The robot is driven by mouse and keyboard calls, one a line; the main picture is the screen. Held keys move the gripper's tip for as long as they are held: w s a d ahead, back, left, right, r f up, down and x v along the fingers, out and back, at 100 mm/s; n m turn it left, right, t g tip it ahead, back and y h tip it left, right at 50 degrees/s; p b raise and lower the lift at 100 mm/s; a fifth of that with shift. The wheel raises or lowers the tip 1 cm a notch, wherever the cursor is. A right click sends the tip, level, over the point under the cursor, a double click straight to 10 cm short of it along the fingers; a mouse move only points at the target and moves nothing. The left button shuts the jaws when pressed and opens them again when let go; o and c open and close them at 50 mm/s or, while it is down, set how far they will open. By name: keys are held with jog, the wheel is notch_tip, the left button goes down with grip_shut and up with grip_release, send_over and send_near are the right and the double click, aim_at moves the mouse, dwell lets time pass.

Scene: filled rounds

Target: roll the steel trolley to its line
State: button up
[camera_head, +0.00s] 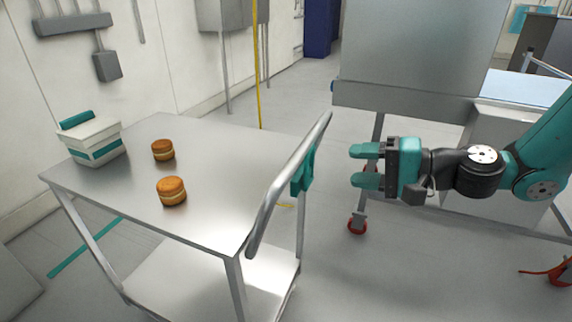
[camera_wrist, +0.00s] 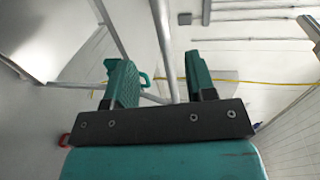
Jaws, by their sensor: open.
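The steel trolley (camera_head: 225,152) stands at the left in the head view, with a flat top and a lower shelf. Its tubular push handle (camera_head: 283,190) runs along its right side, with a teal piece (camera_head: 304,172) beside the handle's far part. A teal line (camera_head: 85,246) lies on the floor left of the trolley, partly seen behind its legs. My gripper (camera_head: 353,166) is open and empty, to the right of the handle and apart from it, fingers pointing left. In the wrist view a steel tube (camera_wrist: 165,50) shows between the open fingers (camera_wrist: 163,78); I cannot tell its distance.
Two filled rounds (camera_head: 163,150) (camera_head: 172,191) and a white tub with a teal band (camera_head: 95,141) stand on the trolley's top. A wall closes the left. Grey floor is open between trolley and unit.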

aim_at(299, 163)
jog(key=p+x, duration=0.2)
jog(key=x, duration=1.3)
jog(key=shift+s, duration=0.1)
grip_shut()
